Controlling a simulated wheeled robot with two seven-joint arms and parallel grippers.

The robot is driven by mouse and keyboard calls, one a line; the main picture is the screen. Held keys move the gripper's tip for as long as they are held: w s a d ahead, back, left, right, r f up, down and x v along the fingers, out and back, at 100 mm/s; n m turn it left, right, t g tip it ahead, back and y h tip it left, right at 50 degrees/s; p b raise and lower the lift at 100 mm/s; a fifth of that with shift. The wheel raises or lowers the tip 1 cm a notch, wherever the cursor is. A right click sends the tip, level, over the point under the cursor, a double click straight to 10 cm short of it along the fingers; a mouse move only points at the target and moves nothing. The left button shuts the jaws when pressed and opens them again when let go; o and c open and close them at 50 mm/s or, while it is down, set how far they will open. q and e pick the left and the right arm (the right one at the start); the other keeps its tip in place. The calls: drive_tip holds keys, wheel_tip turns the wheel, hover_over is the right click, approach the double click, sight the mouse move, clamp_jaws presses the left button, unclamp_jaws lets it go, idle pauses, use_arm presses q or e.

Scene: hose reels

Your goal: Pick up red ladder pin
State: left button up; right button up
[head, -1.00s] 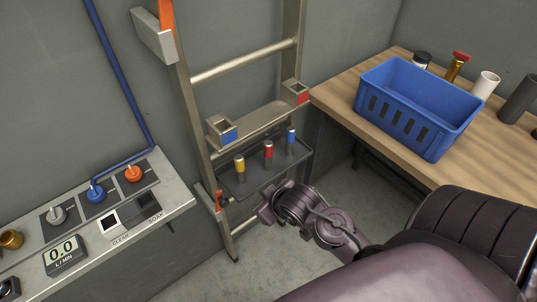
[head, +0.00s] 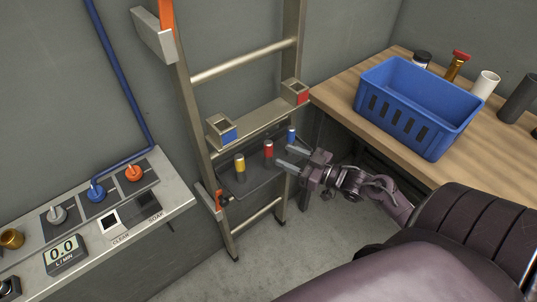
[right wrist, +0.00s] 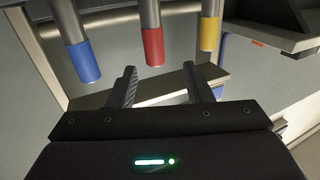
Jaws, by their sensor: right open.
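The red ladder pin (head: 268,150) stands upright in a dark tray (head: 240,184) on the ladder, between a yellow pin (head: 239,166) and a blue pin (head: 291,136). My right gripper (head: 287,159) is open and empty, with its fingers pointing at the pins just right of the red one. In the right wrist view the red pin (right wrist: 153,46) shows beyond and between the two open fingers (right wrist: 160,85), apart from them. The blue pin (right wrist: 82,62) is to its left there and the yellow pin (right wrist: 209,35) to its right. My left gripper is not in view.
The ladder (head: 185,95) carries a blue-marked socket (head: 222,131) and a red-marked socket (head: 295,92) above the tray. A wooden bench (head: 345,97) with a blue crate (head: 410,125) stands at right. A control panel (head: 130,200) is at left.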

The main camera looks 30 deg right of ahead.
sight(269, 145)
drive_tip(key=x, duration=0.4)
drive_tip(key=p+x, duration=0.1)
drive_tip(key=x, duration=0.1)
drive_tip(key=shift+w+d, duration=0.25)
drive_tip(key=shift+w, duration=0.1)
drive_tip(key=shift+w+a+f, duration=0.1)
drive_tip(key=shift+w+a, duration=0.2)
drive_tip(key=shift+w, duration=0.2)
clamp_jaws()
